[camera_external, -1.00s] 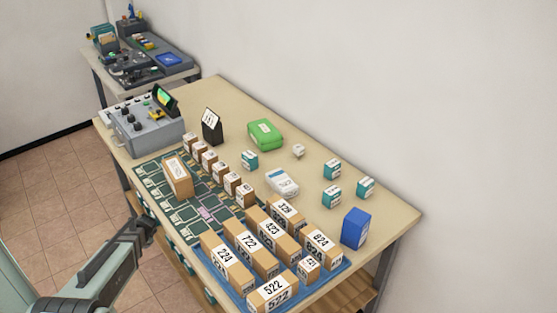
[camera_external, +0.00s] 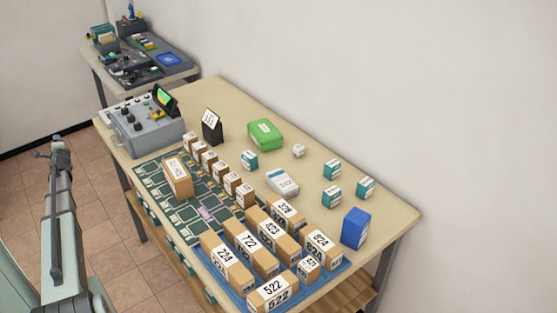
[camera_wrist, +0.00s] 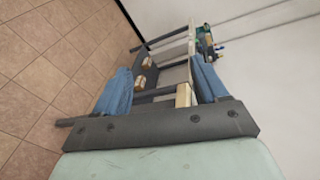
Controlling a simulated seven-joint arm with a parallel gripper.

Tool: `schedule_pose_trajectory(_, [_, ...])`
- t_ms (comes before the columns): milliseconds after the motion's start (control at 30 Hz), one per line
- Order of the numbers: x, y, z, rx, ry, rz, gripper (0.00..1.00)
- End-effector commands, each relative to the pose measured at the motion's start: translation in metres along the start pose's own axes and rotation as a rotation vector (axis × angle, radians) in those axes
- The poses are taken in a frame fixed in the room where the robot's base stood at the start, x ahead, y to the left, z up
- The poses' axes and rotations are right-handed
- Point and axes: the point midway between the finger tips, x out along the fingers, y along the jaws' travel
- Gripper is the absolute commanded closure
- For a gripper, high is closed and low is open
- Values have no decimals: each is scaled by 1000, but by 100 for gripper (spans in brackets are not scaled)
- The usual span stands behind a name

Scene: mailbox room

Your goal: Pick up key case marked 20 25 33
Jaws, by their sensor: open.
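No marking 20 25 33 can be read in either view, so I cannot tell which thing is the key case. Several small teal-and-white cases stand on the table, including one near the middle (camera_external: 249,160) and others on the right (camera_external: 332,169), (camera_external: 331,196), (camera_external: 366,187). A white case with a blue edge (camera_external: 283,182) lies near the table's middle. My gripper (camera_external: 58,147) is left of the table, over the tiled floor, apart from everything. In the wrist view, its two blue fingers (camera_wrist: 162,88) are spread with nothing held between them.
The table (camera_external: 205,92) holds a blue tray (camera_external: 338,272) of numbered brown boxes, a row of small brown boxes, a green case (camera_external: 265,134), a blue box (camera_external: 356,228) and a grey machine (camera_external: 145,132). A second table stands at the back left. The table's far right is fairly clear.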

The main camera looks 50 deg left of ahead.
Motion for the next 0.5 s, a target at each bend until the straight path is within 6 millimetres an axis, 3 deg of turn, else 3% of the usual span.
schedule_pose_trajectory(167, [0, -52, -15, -91, 33, -63, 28])
schedule_pose_trajectory(367, [-18, -108, -73, -279, 118, -88, 28])
schedule_pose_trajectory(500, [-39, -145, -129, -440, 201, -79, 28])
